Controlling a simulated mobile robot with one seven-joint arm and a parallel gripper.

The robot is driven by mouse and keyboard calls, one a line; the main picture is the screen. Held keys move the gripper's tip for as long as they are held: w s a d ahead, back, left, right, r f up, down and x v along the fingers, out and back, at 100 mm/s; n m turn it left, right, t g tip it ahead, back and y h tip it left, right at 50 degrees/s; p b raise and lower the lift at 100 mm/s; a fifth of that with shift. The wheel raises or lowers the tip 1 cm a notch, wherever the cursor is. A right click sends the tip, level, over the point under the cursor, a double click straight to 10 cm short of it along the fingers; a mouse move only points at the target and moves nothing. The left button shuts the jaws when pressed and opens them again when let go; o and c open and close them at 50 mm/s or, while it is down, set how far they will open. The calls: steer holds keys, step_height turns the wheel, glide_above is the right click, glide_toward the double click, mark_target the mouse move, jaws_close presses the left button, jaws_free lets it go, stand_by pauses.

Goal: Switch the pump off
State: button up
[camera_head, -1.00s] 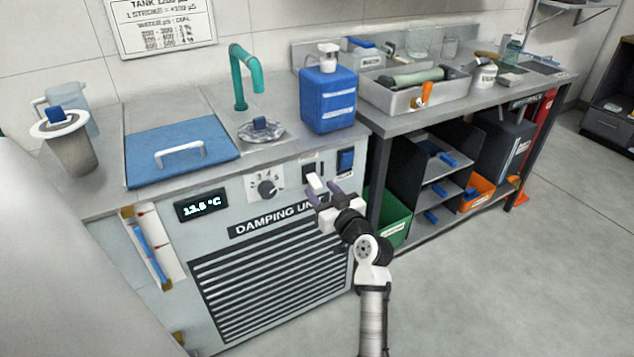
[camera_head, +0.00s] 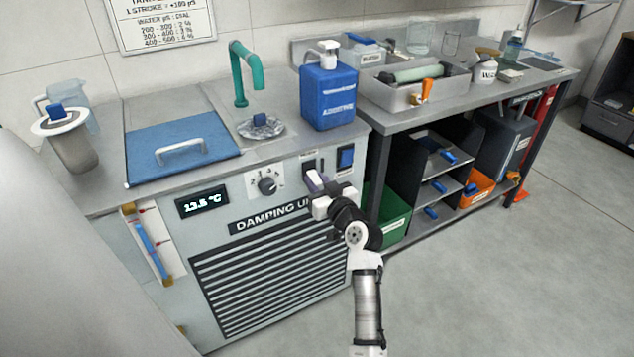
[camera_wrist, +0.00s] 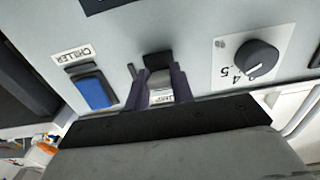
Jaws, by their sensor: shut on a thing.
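The pump switch is a small dark switch (camera_head: 308,166) on the front panel of the grey damping unit (camera_head: 225,212), between the dial and the blue chiller switch. It also shows in the wrist view (camera_wrist: 158,60), with a pale part between my fingers. My gripper (camera_head: 316,182) is at the panel, its purple-grey fingers on either side of this part. The wrist view shows my gripper (camera_wrist: 160,78) closed on it. The fingers partly cover the white label below. The switch's exact position is hard to tell.
The blue chiller switch (camera_head: 345,158) is close on the right; it also shows in the wrist view (camera_wrist: 93,91). The dial (camera_head: 267,185) is close on the left. A blue jug (camera_head: 328,95) stands on the counter above. The floor (camera_head: 480,280) at right is clear.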

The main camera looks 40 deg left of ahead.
steer(key=shift+f+b, duration=0.15)
steer(key=shift+b, duration=0.3)
steer(key=shift+f+y+b, duration=0.3)
steer(key=shift+b, duration=2)
steer(key=shift+y, duration=0.3)
steer(key=shift+a+r, duration=0.1)
steer(key=shift+r, duration=0.15)
steer(key=o, duration=1)
steer(key=shift+r, duration=0.1)
